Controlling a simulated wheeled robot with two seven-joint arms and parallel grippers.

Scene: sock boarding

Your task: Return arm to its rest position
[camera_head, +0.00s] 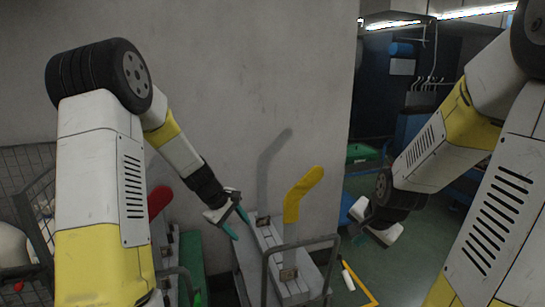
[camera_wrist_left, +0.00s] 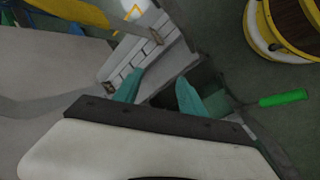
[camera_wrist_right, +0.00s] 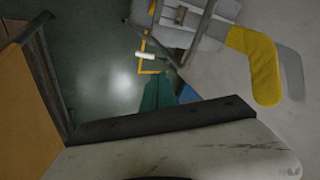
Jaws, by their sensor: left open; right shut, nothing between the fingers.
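My left gripper (camera_head: 234,222) has its teal fingers apart and empty, in front of the wall and left of the yellow sock (camera_head: 302,195). Its spread fingers also show in the left wrist view (camera_wrist_left: 160,90). My right gripper (camera_head: 361,239) is closed and empty, right of the yellow sock and apart from it. Its fingers are together in the right wrist view (camera_wrist_right: 158,93). The yellow sock stands upright on a board above a grey-white stand (camera_head: 288,290). A grey foot-shaped form (camera_head: 270,170) shows behind it; whether board or shadow is unclear.
A red foot-shaped piece (camera_head: 159,200) is partly hidden behind my left arm. A metal rail (camera_head: 300,245) crosses the stand. A wire cage (camera_head: 30,165) is at the left. A yellow-rimmed reel (camera_wrist_left: 290,25) is on the floor. Open floor (camera_head: 410,265) lies to the right.

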